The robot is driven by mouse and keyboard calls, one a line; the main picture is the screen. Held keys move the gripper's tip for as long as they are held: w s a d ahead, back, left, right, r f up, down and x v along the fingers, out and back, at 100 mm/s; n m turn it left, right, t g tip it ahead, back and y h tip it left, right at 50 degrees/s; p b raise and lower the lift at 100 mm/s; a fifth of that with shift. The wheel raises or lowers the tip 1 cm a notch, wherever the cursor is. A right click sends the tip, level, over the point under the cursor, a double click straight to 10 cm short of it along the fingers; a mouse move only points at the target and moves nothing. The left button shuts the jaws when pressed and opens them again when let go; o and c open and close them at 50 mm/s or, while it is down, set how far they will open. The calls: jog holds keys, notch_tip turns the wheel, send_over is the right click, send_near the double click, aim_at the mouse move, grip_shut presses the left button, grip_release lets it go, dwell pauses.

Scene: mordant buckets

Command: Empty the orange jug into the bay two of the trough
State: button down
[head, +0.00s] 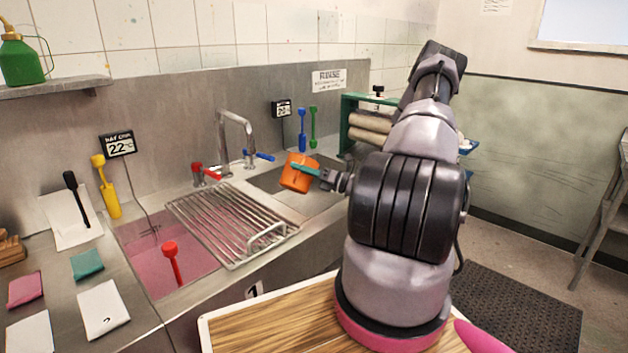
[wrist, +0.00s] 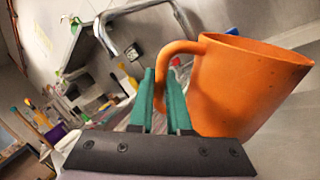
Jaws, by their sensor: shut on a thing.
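The orange jug (head: 296,174) hangs over the right basin of the trough (head: 265,180), clear of its floor, and looks slightly tilted in the head view. My gripper (head: 308,170) reaches it from the right. In the wrist view the teal fingers of my gripper (wrist: 162,92) are shut on the handle of the jug (wrist: 235,85). The jug's inside is hidden, so I cannot tell what it holds. The left basin (head: 170,250) holds pink liquid with a red-handled tool (head: 171,262) in it. I cannot read a bay number on the right basin.
A wire rack (head: 225,222) lies across the trough between the basins. A tap (head: 238,135) with red and blue levers stands behind. Blue (head: 302,130) and green (head: 313,128) tools lean at the back wall. A green rack with rolls (head: 370,125) stands behind my arm.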

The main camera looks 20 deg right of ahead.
aim_at(312, 163)
jog(key=shift+w+d+r+m+t, duration=0.25)
jog(key=shift+d+m, duration=0.1)
jog(key=shift+m, duration=0.4)
jog(key=shift+w+d+r+m+t, duration=0.15)
jog(key=shift+w+d+m+t, duration=0.15)
jog(key=shift+m, duration=0.45)
jog(key=shift+w+d+r+m+t, duration=0.15)
jog(key=shift+d+m+t, duration=0.15)
jog(key=shift+m, duration=0.25)
jog(key=shift+w+d+r+m+t, duration=0.15)
jog(key=shift+d+m, duration=0.2)
jog(key=shift+m, duration=0.2)
dwell(1.1)
jog(key=shift+w+d+r+m+t, duration=0.25)
jog(key=shift+d+r+m, duration=0.1)
jog(key=shift+m, duration=0.25)
jog(key=shift+w+d+r+m+t, duration=0.25)
jog(key=shift+d+r+m, duration=0.1)
jog(key=shift+m, duration=0.25)
dwell(1.4)
jog(key=shift+w+d+r+m+t+h, duration=0.2)
jog(key=shift+w+d+m+t+h, duration=0.1)
jog(key=shift+d+m, duration=0.2)
jog(key=shift+w+d+r+m+t+h, duration=0.2)
jog(key=shift+w+d+m, duration=0.05)
jog(key=shift+d+m, duration=0.2)
dwell(0.8)
